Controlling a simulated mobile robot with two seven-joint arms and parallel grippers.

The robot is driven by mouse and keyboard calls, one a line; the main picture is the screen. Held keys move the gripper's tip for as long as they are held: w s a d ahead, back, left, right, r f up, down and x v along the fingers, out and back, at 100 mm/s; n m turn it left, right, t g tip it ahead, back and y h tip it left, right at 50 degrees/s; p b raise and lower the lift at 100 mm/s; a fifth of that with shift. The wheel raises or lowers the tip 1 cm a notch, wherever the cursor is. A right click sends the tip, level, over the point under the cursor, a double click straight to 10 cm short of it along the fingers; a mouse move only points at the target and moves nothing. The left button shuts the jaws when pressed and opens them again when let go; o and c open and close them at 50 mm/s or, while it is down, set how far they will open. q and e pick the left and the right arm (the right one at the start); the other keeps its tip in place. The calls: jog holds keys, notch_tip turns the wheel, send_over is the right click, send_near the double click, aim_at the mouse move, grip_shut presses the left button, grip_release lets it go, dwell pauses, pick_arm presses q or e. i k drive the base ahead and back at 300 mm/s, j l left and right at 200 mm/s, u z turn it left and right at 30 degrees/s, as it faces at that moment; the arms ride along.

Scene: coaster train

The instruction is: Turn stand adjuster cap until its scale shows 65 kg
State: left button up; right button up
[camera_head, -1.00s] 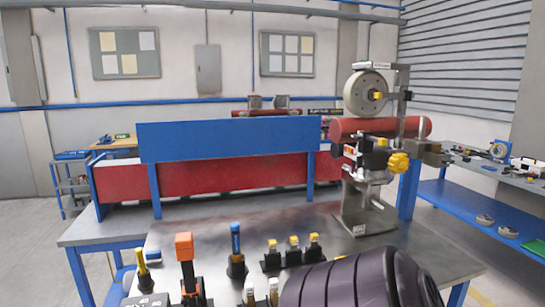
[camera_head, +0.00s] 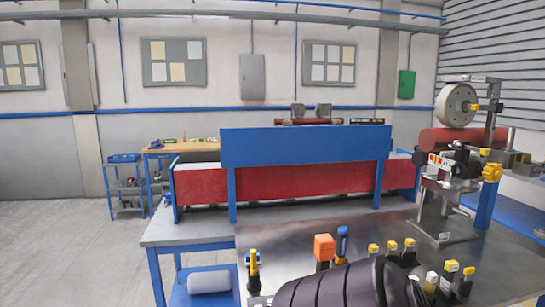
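A metal test stand (camera_head: 445,225) stands upright at the right side of the steel-topped bench. It carries a round grey wheel (camera_head: 456,105) at the top and a red horizontal cylinder (camera_head: 465,140) below it. A yellow knob (camera_head: 492,172) sits on the stand's right side, and smaller yellow caps show near the wheel's hub and beside the clamp. I cannot tell which of these is the adjuster cap, and no scale is readable. Neither gripper is in view. A dark ribbed part of my own arm covers the bottom middle.
Several yellow-capped tools (camera_head: 391,247), an orange-topped tool (camera_head: 324,250) and a blue-topped tool (camera_head: 342,243) stand at the bench's front. A blue panel (camera_head: 305,146) and red panel (camera_head: 203,186) rise behind. A blue-framed shelf (camera_head: 124,185) is at left, beside open floor.

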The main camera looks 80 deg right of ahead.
aim_at(492, 173)
jog(key=i+z, duration=0.15)
jog(key=z, duration=0.3)
jog(key=i+z, duration=0.15)
jog(key=z, duration=0.3)
jog(key=i+j+z, duration=0.1)
jog(key=z, duration=0.35)
jog(key=i+z, duration=0.1)
jog(key=z, duration=0.35)
jog(key=j+z, duration=0.15)
jog(key=z, duration=0.3)
jog(key=i+j+z, duration=0.1)
jog(key=z, duration=0.35)
jog(key=i+j+z, duration=0.1)
jog(key=z, duration=0.3)
jog(key=j+z, duration=0.2)
jog(key=z, duration=0.15)
jog(key=i+j+z, duration=0.1)
jog(key=z, duration=0.3)
jog(key=j+z, duration=0.45)
jog(key=k+j, duration=0.1)
jog(key=k, duration=0.15)
jog(key=k+u, duration=0.2)
jog(key=u, duration=0.15)
jog(key=k+j+u, duration=0.1)
jog(key=u, duration=0.3)
jog(key=l+u, duration=0.2)
jog(key=u, duration=0.95)
jog(key=l, duration=0.9)
